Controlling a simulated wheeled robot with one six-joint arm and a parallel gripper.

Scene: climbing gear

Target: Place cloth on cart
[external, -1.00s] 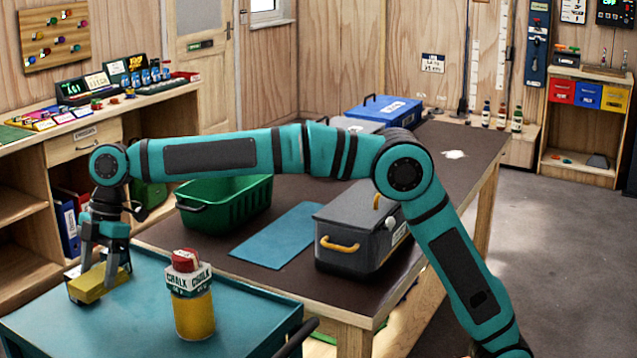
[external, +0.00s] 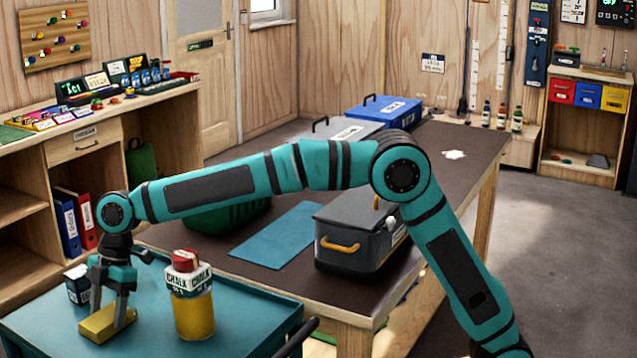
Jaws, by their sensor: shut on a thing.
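A folded yellow cloth (external: 104,325) is at the left part of the teal cart top (external: 250,318). My gripper (external: 108,310) points down and is shut on the cloth, with a finger on either side of it. The cloth looks level and low over the cart top; I cannot tell for sure whether it touches the surface.
A chalk bottle (external: 191,300) with a red cap stands right of the cloth. A small dark container (external: 78,285) stands behind my gripper. The brown table behind holds a green basket (external: 230,215), a blue mat (external: 278,236) and a grey toolbox (external: 360,235).

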